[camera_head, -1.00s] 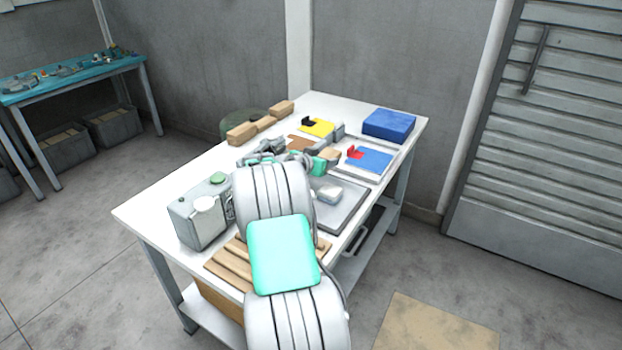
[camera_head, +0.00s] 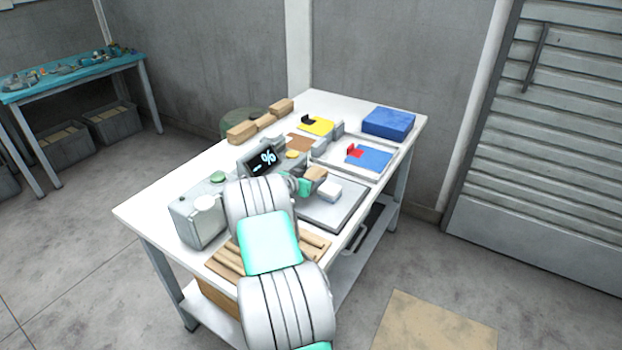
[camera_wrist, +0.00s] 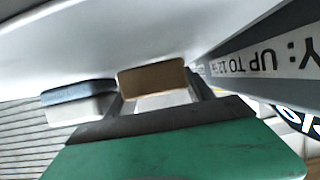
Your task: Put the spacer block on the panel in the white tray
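A tan wooden block (camera_head: 317,173), which looks like the spacer block, is held at my gripper (camera_head: 306,184). In the wrist view the block (camera_wrist: 152,80) sits between the two dark fingers, which appear closed on its sides. It is above the table, near the grey plate. The white tray (camera_head: 334,154) lies behind and to the right of my gripper, apart from it. A blue panel (camera_head: 376,159) with a red angled piece (camera_head: 354,150) lies in the tray. My arm hides part of the table's near half.
A grey plate (camera_head: 330,213) bears a pale block (camera_head: 328,190). A display (camera_head: 262,160) stands left of my gripper. Behind are a yellow panel (camera_head: 319,127), a row of wooden blocks (camera_head: 262,122) and a blue box (camera_head: 388,122). A grey device (camera_head: 195,218) stands at left.

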